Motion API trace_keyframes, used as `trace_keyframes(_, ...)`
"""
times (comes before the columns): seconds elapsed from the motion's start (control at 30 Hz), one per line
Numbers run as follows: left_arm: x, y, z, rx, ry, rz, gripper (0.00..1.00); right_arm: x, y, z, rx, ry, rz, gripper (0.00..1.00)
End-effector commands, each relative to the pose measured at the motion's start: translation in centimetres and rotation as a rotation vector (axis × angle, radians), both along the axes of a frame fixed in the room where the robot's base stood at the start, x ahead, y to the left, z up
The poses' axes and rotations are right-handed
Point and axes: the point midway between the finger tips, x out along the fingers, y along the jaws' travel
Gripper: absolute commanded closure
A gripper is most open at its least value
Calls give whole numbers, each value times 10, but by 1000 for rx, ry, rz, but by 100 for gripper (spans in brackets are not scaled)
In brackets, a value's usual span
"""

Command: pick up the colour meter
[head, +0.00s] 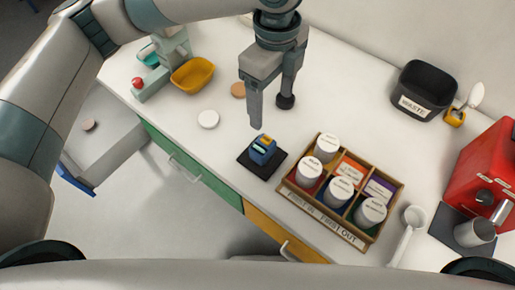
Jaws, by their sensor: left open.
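The colour meter looks to be the small blue device with a yellow top (262,149). It sits on a dark square pad (247,165) near the front edge of the white counter. My left gripper (271,112) points down above the counter, behind the device and apart from it. Its two fingers are spread and nothing shows between them. A small black object (286,101) stands at the tip of the right finger; I cannot tell whether they touch. My right gripper is not in view.
A wooden compartment box (335,232) with several white-lidded jars stands just right of the device. A yellow bowl (192,75), white disc (208,119) and tan disc (238,90) lie to the left. A black waste bin (424,88) and red machine (487,165) stand right.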

Motion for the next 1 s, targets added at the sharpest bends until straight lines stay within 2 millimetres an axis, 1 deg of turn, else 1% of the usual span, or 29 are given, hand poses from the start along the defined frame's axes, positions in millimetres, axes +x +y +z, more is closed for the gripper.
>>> trace_keyframes(0.07,-3,-1,1,8,-3,-15,28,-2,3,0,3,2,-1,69)
trace_keyframes(0.33,-3,0,0,7,-2,-12,28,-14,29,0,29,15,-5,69)
trace_keyframes(0.4,-2,0,-1,7,-1,-12,28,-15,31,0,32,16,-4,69)
trace_keyframes(0.53,-2,0,-9,6,0,-11,28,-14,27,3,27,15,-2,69)
trace_keyframes(0.67,-3,1,-25,8,2,-11,28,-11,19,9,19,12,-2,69)
trace_keyframes(0.83,-3,1,-55,8,2,-9,28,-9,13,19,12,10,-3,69)
trace_keyframes(1.0,-3,1,-85,7,3,-9,28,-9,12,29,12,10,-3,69)
